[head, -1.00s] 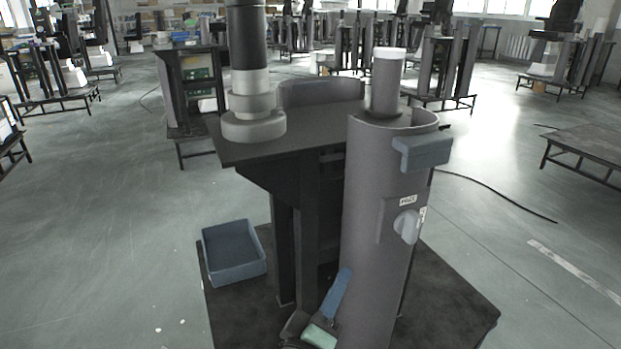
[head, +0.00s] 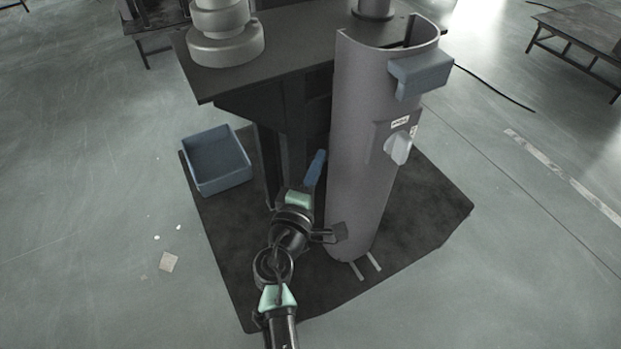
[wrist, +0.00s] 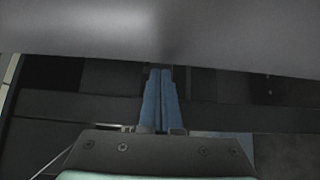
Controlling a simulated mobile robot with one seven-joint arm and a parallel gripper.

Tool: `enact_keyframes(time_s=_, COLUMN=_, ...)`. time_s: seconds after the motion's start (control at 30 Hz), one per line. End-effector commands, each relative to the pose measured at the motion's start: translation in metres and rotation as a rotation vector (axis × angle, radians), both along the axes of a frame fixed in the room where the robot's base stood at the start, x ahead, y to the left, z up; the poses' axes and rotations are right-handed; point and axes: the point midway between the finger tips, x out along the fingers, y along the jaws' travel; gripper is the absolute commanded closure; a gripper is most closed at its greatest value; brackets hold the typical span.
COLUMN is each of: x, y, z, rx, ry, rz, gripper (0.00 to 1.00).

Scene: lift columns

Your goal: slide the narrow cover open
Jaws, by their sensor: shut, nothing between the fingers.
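The narrow cover (head: 357,150) looks like a tall grey curved panel standing upright against the dark column stand. A blue handle block (head: 420,76) is fixed near its top right. A pale knob (head: 398,148) on a small plate sits below the handle. My gripper (head: 320,154) is at the left side of the grey panel, well below the blue handle and apart from it. In the wrist view my gripper (wrist: 161,72) has its two blue fingers together with nothing between them. A smooth grey surface, likely the panel, fills the top of that view. Whether the fingers touch it I cannot tell.
A blue bin (head: 216,162) stands left of the stand at the dark base mat's edge. The dark tabletop (head: 290,55) juts out at the upper left, with a grey stepped cylinder (head: 226,45) on it. Open floor lies left and right.

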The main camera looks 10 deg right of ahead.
Motion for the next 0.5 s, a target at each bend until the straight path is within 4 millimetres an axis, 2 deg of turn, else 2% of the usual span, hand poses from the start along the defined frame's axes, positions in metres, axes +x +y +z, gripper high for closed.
enact_keyframes(time_s=0.2, x=0.018, y=-0.009, z=0.000, rx=0.000, ry=0.000, rz=0.000, gripper=1.00)
enact_keyframes(time_s=0.5, x=0.020, y=-0.010, z=0.000, rx=0.000, ry=0.000, rz=0.000, gripper=1.00)
